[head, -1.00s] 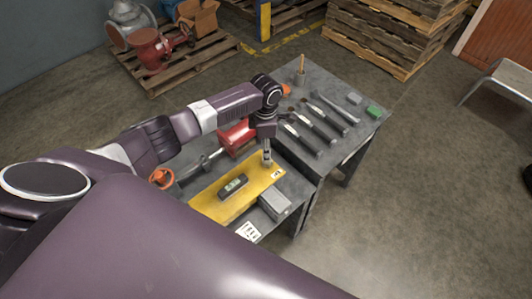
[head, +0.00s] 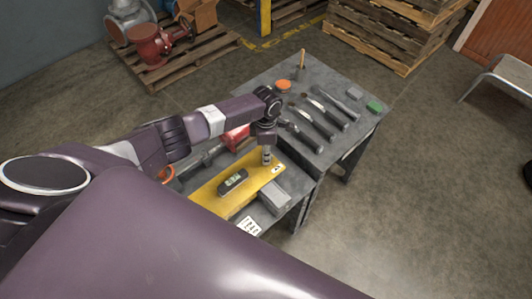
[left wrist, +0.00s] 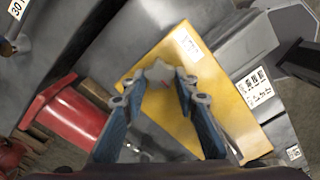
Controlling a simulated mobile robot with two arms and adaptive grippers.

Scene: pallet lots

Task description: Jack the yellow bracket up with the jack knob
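The yellow bracket (head: 208,195) lies as a long flat piece on the near grey table; it also shows in the left wrist view (left wrist: 215,95). My left gripper (head: 266,160) points down at the bracket's far right end. In the left wrist view, a grey lobed knob (left wrist: 160,74), which looks like the jack knob, sits between the fingertips of my left gripper (left wrist: 161,84). The fingers are apart around it; whether they press on it is unclear. My right gripper is out of view.
A grey block (head: 274,196) and a printed card (head: 249,226) are beside the bracket. A red part (head: 236,137) is behind it, partly hidden by my arm. The farther table holds several dark-handled tools (head: 312,124), an orange disc (head: 283,86) and a green block (head: 375,107).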

